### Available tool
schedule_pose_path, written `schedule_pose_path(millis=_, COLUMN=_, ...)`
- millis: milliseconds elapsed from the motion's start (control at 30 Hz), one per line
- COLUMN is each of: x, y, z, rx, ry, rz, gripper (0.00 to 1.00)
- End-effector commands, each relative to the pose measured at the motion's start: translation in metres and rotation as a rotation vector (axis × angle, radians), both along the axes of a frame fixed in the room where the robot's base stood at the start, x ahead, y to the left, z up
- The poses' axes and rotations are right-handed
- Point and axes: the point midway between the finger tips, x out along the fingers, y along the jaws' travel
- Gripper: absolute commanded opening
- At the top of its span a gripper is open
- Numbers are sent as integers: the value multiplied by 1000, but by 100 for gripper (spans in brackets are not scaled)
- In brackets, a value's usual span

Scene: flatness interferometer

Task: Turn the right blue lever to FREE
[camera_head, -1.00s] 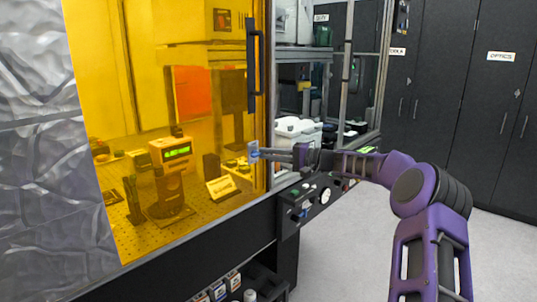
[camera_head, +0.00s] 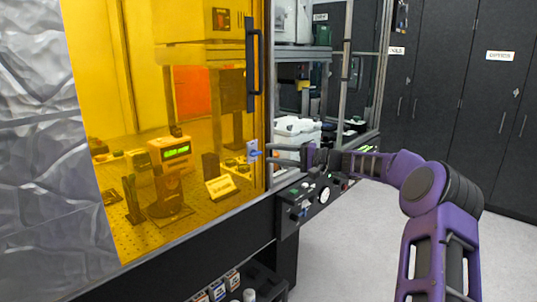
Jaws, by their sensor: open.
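A small blue lever (camera_head: 253,151) shows at the right edge of the amber enclosure window, at mid-height. It is too small to read its setting, and no FREE marking is legible. My gripper (camera_head: 272,157) is open, to the right of the lever, with its thin dark fingers pointing left toward it. The fingertips look close to the lever, but I cannot tell whether they touch it. A second small blue part (camera_head: 304,211) shows low on the black control panel (camera_head: 290,222).
The amber window (camera_head: 215,110) has a dark vertical handle (camera_head: 253,65). Behind it stand an instrument with a green display (camera_head: 176,151) and a small sign (camera_head: 220,187). Shelving stands behind my gripper. Dark cabinets (camera_head: 500,110) line the back right. The grey floor (camera_head: 350,250) is open.

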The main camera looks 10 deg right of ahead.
Motion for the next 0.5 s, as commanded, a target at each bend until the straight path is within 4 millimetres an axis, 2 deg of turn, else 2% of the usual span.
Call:
schedule_pose_path(millis=33, x=-6, y=-12, z=0, rx=-1, ry=0, rz=-5, gripper=41)
schedule_pose_path(millis=300, x=-41, y=-69, z=1, rx=-1, ry=0, rz=-5, gripper=41)
schedule_pose_path(millis=500, x=-63, y=-104, z=2, rx=0, ry=0, rz=-4, gripper=41)
